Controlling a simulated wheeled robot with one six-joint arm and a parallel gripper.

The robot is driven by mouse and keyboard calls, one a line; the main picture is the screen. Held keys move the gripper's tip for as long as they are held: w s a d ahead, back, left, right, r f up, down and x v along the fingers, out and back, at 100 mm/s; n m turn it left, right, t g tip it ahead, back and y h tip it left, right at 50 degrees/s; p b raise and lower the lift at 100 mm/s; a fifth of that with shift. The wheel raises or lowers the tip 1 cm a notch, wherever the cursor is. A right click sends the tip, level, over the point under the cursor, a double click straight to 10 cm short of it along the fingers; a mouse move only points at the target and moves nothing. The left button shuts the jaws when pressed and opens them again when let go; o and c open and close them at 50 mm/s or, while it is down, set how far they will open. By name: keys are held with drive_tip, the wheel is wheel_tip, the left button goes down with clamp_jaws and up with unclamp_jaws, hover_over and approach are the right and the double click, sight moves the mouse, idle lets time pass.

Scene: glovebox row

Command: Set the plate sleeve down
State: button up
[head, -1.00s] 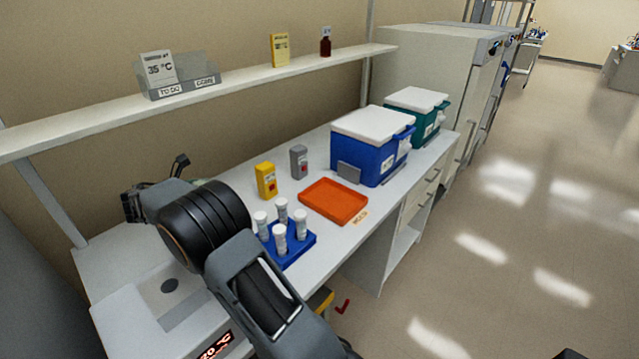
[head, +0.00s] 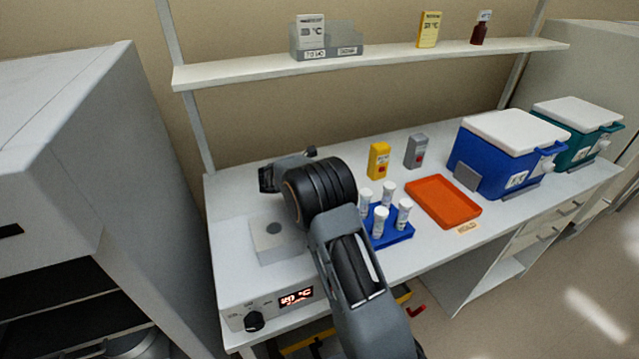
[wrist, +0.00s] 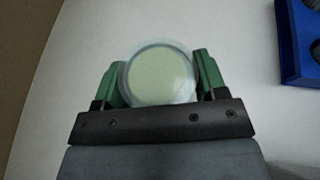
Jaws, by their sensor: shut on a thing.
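The plate sleeve (wrist: 162,76) shows end-on in the wrist view as a round, clear-rimmed, pale green disc. My gripper (wrist: 160,70) is shut on it, with a green finger on each side. Pale bench surface shows around and beyond it; I cannot tell whether the sleeve touches the bench. In the head view my arm is over the left part of the white bench (head: 400,268), and the sleeve cannot be made out there.
A blue rack (head: 397,236) of white-capped tubes stands right of my arm; its edge shows in the wrist view (wrist: 291,55). An orange tray (head: 443,202), yellow box (head: 379,161), grey box (head: 416,151) and blue cooler (head: 490,165) stand farther right. A shelf (head: 385,59) runs above.

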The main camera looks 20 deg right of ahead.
drive_tip(key=shift+f, duration=1.1)
drive_tip(key=shift+f, duration=0.1)
drive_tip(key=o, duration=1)
drive_tip(key=shift+r, duration=0.25)
drive_tip(key=v, duration=1.2)
drive_tip(key=shift+f+b, duration=0.1)
drive_tip(key=shift+b, duration=0.3)
